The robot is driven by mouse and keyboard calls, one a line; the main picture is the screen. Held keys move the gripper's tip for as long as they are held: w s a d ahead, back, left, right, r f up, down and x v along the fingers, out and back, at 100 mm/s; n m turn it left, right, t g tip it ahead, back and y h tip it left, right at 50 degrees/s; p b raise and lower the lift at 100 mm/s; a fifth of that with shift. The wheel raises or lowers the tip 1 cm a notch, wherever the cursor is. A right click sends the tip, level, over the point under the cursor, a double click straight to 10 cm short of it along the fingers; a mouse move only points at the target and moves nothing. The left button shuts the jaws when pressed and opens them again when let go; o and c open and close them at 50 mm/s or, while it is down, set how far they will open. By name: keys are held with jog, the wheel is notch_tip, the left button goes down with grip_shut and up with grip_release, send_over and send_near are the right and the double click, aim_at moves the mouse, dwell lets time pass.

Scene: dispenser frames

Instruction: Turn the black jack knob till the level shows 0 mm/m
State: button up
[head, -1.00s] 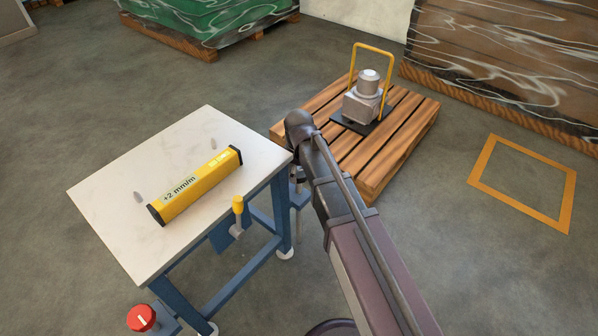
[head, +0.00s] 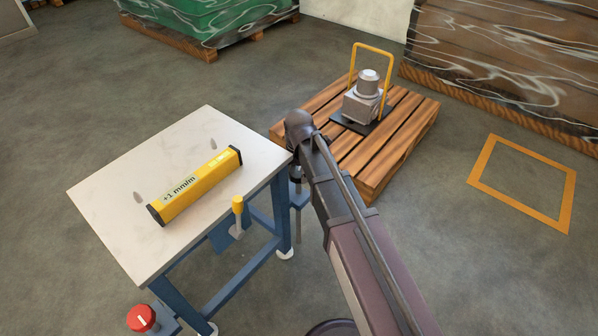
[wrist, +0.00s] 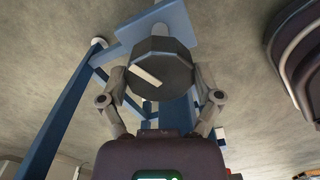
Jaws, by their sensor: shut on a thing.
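The black jack knob (wrist: 160,66) fills the top middle of the wrist view, faceted, with a white mark slanting down to the right. My gripper (wrist: 160,80) is shut on it, a finger against each side. In the head view my arm hides most of the gripper and knob at the table's right corner. The yellow level (head: 198,184) lies on the white table top (head: 120,200) and its display reads +1 mm/m.
A red knob (head: 141,318) with a white mark sits at the table's near corner. A wooden pallet (head: 408,128) bears a grey machine (head: 364,98) behind my arm.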

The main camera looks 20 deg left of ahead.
jog(key=n, duration=0.3)
jog(key=shift+s+n, duration=0.15)
jog(key=shift+n, duration=2.05)
jog(key=o, duration=0.9)
jog(key=shift+m, duration=0.3)
